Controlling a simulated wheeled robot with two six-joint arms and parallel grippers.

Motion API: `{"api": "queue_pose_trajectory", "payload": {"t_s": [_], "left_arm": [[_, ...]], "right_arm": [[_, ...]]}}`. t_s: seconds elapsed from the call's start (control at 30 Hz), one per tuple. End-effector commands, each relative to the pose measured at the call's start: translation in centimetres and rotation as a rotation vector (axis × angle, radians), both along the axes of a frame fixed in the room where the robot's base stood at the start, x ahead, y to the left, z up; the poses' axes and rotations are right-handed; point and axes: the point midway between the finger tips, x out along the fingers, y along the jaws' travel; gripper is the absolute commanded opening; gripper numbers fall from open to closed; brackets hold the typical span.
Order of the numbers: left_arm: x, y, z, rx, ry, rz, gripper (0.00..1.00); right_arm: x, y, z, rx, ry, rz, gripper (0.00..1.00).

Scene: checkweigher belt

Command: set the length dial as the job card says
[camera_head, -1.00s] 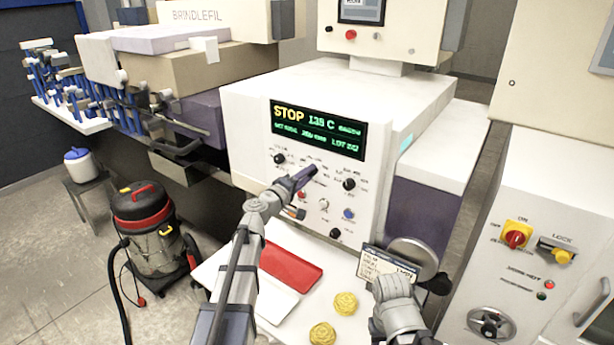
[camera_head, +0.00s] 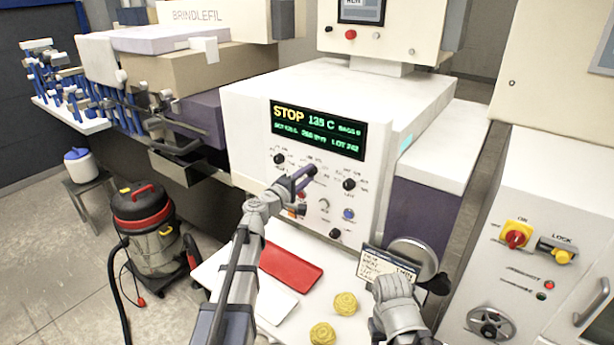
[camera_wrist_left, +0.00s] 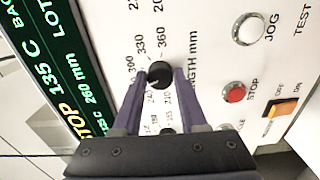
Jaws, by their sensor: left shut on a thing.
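The length dial (camera_wrist_left: 159,74) is a small black knob on the white control panel, with a printed mm scale around it. My left gripper (camera_head: 304,178) is shut on it; in the left wrist view a purple finger lies on each side of the knob. The fingers hide the dial in the head view. The green display (camera_head: 318,130) reads STOP, 135 C and what looks like 260 mm. The job card (camera_head: 388,267) is upright at the panel's lower right; its writing is too small to read. My right gripper (camera_head: 392,290) is in front of it, jaws unclear.
Other knobs and buttons surround the dial, including a red stop button (camera_wrist_left: 234,93) and a white jog button (camera_wrist_left: 249,28). Below the panel are a red tray (camera_head: 291,267) and yellow round pieces (camera_head: 322,334). A vacuum cleaner (camera_head: 146,235) stands at left.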

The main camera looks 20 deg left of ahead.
Motion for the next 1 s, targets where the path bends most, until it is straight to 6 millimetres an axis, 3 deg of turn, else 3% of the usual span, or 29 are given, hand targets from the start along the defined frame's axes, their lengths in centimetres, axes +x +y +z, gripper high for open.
{"api": "queue_pose_trajectory", "payload": {"t_s": [0.03,0.07,0.3,0.67,1.0], "left_arm": [[0.0,0.0,0.0,0.002,0.0,0.001,0.0],[0.0,0.0,0.0,0.002,0.0,0.001,0.44],[0.0,0.0,0.0,0.002,0.0,0.0,0.71],[-0.4,0.1,0.0,0.002,-0.001,0.001,0.72],[-4.6,1.6,0.0,0.002,-0.001,0.003,0.72]], "right_arm": [[0.0,0.0,0.0,0.0,0.0,0.0,0.5],[0.0,0.0,0.0,0.0,0.0,0.0,0.5],[0.0,0.0,0.0,0.0,0.0,0.0,0.5],[0.0,0.0,0.0,0.0,0.0,0.0,0.5],[0.0,0.0,0.0,0.0,0.0,0.0,0.5]]}}
